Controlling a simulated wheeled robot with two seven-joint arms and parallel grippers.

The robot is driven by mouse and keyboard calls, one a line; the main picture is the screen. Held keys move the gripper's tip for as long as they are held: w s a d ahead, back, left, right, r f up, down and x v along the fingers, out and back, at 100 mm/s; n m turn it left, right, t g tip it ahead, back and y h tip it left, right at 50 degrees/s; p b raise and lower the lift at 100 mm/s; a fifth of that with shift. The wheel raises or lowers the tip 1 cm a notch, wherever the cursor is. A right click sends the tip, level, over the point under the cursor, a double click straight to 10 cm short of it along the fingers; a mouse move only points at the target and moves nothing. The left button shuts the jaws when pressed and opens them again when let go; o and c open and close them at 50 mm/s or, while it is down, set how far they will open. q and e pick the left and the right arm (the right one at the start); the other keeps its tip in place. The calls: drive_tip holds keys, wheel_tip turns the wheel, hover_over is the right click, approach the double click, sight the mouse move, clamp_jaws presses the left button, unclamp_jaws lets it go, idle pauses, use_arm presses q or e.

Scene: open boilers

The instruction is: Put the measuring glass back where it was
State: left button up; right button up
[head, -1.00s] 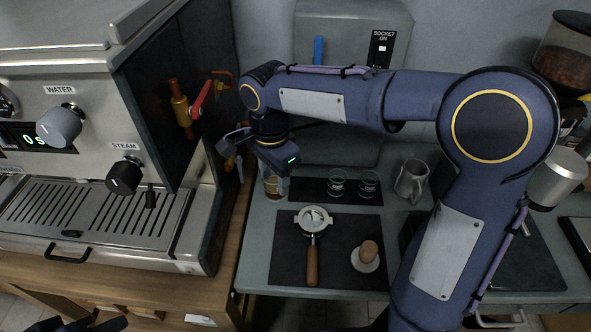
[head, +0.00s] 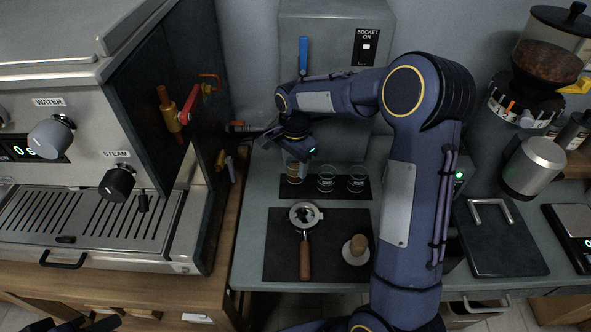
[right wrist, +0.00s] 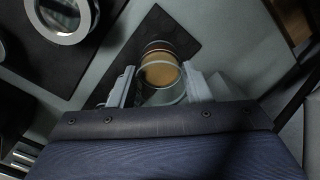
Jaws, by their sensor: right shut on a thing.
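The measuring glass (head: 294,173), with brown liquid in it, is between the fingers of my right gripper (head: 297,155), which is shut on it. The glass is upright at the left end of a small black mat (head: 341,194); I cannot tell whether it touches the mat. In the right wrist view the glass (right wrist: 160,72) sits between both fingers of the gripper (right wrist: 160,88), with the dark mat (right wrist: 178,32) beneath. Two empty glasses (head: 326,179) stand on the mat to its right. Dark parts, likely my left gripper (head: 75,326), show at the bottom left edge.
A portafilter (head: 305,222) and a tamper (head: 356,248) lie on a larger black mat (head: 335,225) in front. The espresso machine (head: 100,225) stands at left. A grinder (head: 535,95) and a scale (head: 575,225) are at right.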

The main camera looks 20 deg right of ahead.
sight(296, 172)
drive_tip(key=shift+d+f, duration=0.1)
drive_tip(key=shift+f, duration=1.5)
drive_tip(key=shift+f, duration=0.1)
drive_tip(key=shift+f, duration=0.15)
drive_tip(key=o, duration=1.1)
drive_tip(key=shift+o, duration=0.2)
